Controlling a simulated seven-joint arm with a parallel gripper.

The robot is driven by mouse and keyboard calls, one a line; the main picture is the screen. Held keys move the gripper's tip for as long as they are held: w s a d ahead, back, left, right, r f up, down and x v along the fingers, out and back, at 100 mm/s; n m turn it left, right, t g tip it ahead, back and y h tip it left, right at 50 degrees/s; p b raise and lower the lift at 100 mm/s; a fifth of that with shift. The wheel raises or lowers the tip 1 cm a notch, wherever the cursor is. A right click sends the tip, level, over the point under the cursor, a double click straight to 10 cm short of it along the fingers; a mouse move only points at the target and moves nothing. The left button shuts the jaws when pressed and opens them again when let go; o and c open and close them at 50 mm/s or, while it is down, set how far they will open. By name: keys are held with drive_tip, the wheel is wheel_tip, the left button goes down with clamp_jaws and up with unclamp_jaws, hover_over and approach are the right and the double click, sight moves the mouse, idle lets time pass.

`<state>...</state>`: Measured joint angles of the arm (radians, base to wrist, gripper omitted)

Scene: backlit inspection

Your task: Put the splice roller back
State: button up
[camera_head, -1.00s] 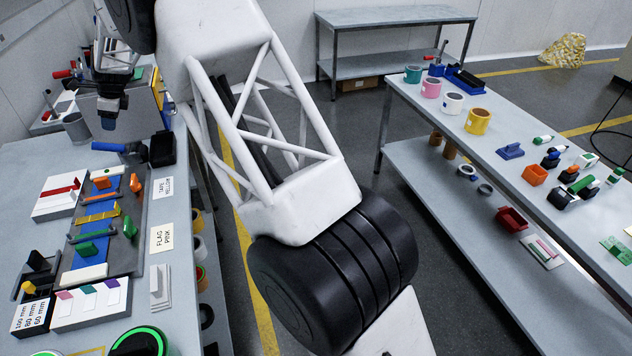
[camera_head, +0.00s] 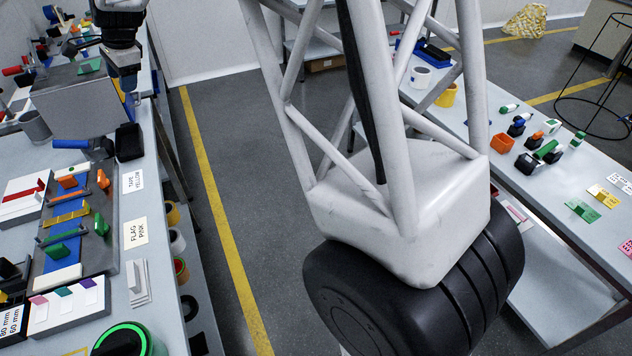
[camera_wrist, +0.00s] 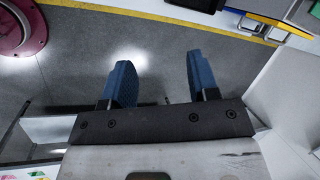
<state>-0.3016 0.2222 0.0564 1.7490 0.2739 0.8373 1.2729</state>
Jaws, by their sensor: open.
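My gripper (camera_head: 125,80) is in the upper left of the head view, above the left bench near a grey box. In the wrist view its two blue fingers (camera_wrist: 155,84) are apart with nothing between them, and only floor shows behind them. What looks like the splice roller (camera_head: 72,144), a blue handle lying level with a darker head at its right end, is on the left bench below my gripper. Its head is partly unclear. It does not show in the wrist view.
A grey tray (camera_head: 101,262) with coloured tools is nearer on the left bench. A black cup (camera_head: 129,142) stands right of the blue handle, and a grey box (camera_head: 70,103) behind it. The right bench (camera_head: 590,150) holds tape dispensers. An aisle lies between.

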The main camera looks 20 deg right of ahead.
drive_tip(key=s+d+r+n, duration=0.3)
drive_tip(key=s+d+r, duration=0.1)
drive_tip(key=s+d, duration=0.75)
drive_tip(key=s+d+f+n+h, duration=0.1)
drive_tip(key=s+d, duration=0.4)
drive_tip(key=s, duration=0.8)
drive_tip(key=s+d+f+n+h, duration=0.1)
drive_tip(key=s+d+f+n, duration=0.2)
drive_tip(key=s, duration=1)
drive_tip(key=s+d+f+n+h, duration=0.1)
drive_tip(key=s+d+f+n, duration=0.2)
drive_tip(key=s+d, duration=0.6)
drive_tip(key=s+n, duration=0.2)
drive_tip(key=s, duration=0.1)
drive_tip(key=shift+s+d+n, duration=0.2)
drive_tip(key=shift+s+n, duration=0.2)
